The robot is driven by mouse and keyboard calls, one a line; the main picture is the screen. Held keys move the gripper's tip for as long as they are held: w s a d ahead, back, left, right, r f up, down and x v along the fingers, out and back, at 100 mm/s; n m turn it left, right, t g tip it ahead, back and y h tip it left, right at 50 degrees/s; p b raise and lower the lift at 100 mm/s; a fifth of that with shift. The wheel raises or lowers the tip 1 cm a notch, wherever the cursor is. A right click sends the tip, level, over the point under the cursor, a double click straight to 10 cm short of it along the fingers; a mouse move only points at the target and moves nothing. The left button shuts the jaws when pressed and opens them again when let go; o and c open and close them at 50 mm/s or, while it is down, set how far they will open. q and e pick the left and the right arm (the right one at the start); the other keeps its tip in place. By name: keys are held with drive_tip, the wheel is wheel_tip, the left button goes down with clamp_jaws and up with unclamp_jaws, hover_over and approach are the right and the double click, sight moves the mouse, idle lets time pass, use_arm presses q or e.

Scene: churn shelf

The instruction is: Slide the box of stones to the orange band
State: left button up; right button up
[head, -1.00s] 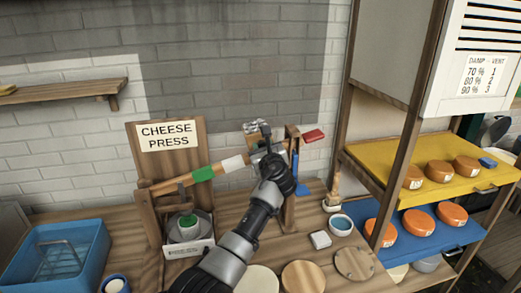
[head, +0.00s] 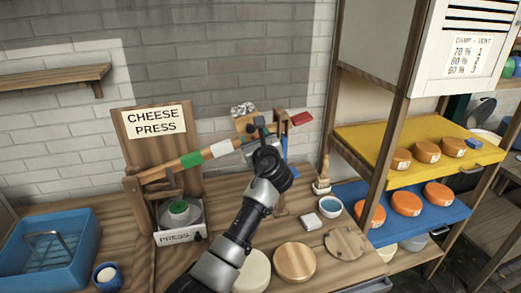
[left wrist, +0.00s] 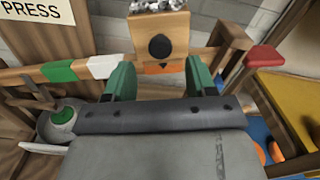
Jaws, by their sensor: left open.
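The box of stones (head: 246,122) is a wooden box with grey stones on top, set at the lever beam (head: 168,170) of the cheese press. It also shows in the left wrist view (left wrist: 175,22), with a dark round hole in its front. An orange patch (left wrist: 165,69), likely the orange band, shows just below the box. Green (head: 192,159) and white (head: 221,149) bands lie left of it. My left gripper (left wrist: 159,80) is open in front of and below the box, its green fingers apart with nothing visible between them. In the head view the gripper (head: 262,130) partly covers the beam. My right gripper is out of view.
The beam ends in a red handle (head: 301,118) on the right. A wooden upright stands near my gripper. A shelf rack with yellow (head: 370,145) and blue (head: 455,213) trays is to the right. A blue tub (head: 75,270) sits at the left. Wooden discs lie on the table in front.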

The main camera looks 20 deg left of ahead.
use_arm(q)
drive_tip(key=b+v, duration=0.1)
drive_tip(key=v, duration=0.5)
